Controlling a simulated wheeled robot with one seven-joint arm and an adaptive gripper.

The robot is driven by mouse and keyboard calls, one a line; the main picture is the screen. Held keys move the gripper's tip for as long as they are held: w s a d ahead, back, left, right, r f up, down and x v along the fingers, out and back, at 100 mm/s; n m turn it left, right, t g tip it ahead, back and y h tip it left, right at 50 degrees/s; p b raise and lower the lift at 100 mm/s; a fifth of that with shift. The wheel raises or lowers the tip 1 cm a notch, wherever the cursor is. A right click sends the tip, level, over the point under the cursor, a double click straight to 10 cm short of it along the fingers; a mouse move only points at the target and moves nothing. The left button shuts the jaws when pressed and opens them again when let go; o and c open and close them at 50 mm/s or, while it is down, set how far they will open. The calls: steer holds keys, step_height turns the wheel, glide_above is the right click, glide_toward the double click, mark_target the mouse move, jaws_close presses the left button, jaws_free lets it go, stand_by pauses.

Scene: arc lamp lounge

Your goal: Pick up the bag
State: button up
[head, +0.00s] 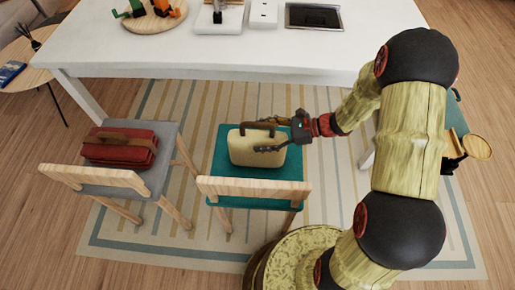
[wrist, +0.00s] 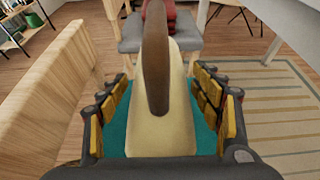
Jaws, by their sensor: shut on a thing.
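A cream bag (head: 255,150) with a brown handle (head: 259,128) stands upright on the teal seat of a chair (head: 222,180). In the wrist view the cream bag (wrist: 160,125) lies between the fingers, its brown handle (wrist: 156,60) rising toward the camera. My gripper (head: 270,136) comes in from the right and is shut on the bag, with a finger on each side of its body. The wrist view also shows my gripper (wrist: 162,110). A red bag (head: 120,146) with a brown strap lies on the grey seat of another chair (head: 165,146).
A white table (head: 240,60) stands behind the chairs, with a round board (head: 160,18) and several items on it. The teal chair's wooden backrest (head: 253,186) is close in front of the bag. A small side table (head: 22,75) is at the left.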

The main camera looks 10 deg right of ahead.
steer(key=shift+s+f, duration=0.1)
steer(key=shift+f, duration=0.05)
steer(key=c, duration=1.1)
steer(key=shift+c, duration=0.2)
